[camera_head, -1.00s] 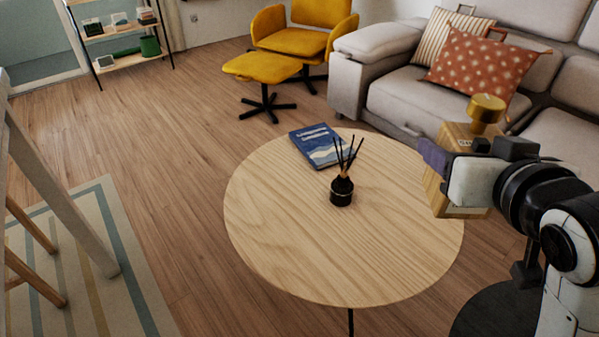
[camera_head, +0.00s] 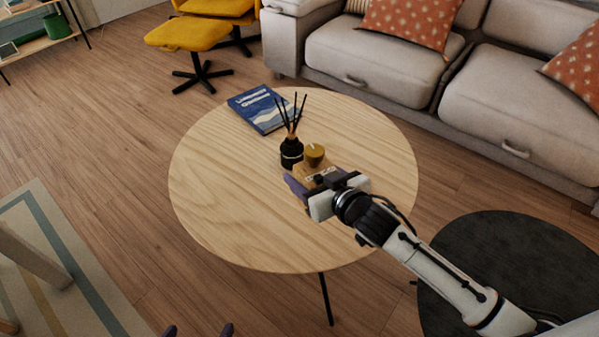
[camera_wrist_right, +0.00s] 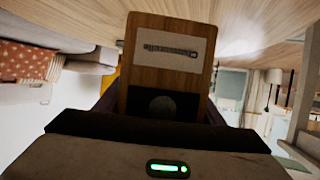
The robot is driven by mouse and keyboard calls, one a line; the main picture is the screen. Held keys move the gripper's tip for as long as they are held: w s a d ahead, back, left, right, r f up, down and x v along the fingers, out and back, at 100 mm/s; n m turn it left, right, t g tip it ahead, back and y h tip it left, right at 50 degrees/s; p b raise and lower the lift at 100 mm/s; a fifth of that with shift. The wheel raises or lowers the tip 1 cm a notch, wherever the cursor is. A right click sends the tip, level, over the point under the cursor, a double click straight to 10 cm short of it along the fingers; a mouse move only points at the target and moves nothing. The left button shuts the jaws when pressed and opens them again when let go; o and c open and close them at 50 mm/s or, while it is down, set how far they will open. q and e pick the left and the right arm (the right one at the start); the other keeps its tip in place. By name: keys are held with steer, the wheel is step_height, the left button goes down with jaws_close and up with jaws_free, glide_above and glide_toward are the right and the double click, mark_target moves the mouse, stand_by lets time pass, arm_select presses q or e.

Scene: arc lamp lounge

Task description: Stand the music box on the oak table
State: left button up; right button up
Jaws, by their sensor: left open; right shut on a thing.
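In the right wrist view the box (camera_wrist_right: 165,68) fills the space between the fingers, showing a pale label and a dark panel with a round disc. Its base is hidden by the gripper, so I cannot tell whether it touches the table. My left gripper (camera_head: 198,331) is open and empty, its two fingertips showing at the bottom edge.
The black diffuser (camera_head: 291,153) with reeds stands very close behind the box. A blue book (camera_head: 262,110) lies toward the table's back. The table's left and front are clear. A grey sofa (camera_head: 395,70) is behind, and a dark round pouf or rug (camera_head: 500,255) is at right.

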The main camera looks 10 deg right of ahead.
step_height(320, 180, down, 4)
steer(key=shift+f+b, duration=0.25)
steer(key=shift+b, duration=0.55)
arm_select(q)
steer(key=shift+w+d+f+m+g+h+b, duration=0.15)
steer(key=shift+w+d+f+g+b, duration=0.2)
steer(key=shift+d+f+b, duration=0.2)
steer(key=shift+w+d+f+m+g+h+b, duration=0.15)
steer(key=shift+w+d+f+g+b, duration=0.15)
steer(key=shift+d+f, duration=0.25)
arm_select(e)
steer(key=shift+a+f, duration=0.1)
steer(key=shift+f, duration=1.85)
arm_select(q)
steer(key=shift+a+f, duration=0.1)
arm_select(e)
steer(key=shift+f, duration=0.15)
steer(key=o, duration=1.4)
steer(key=shift+f, duration=0.1)
steer(key=shift+o, duration=0.2)
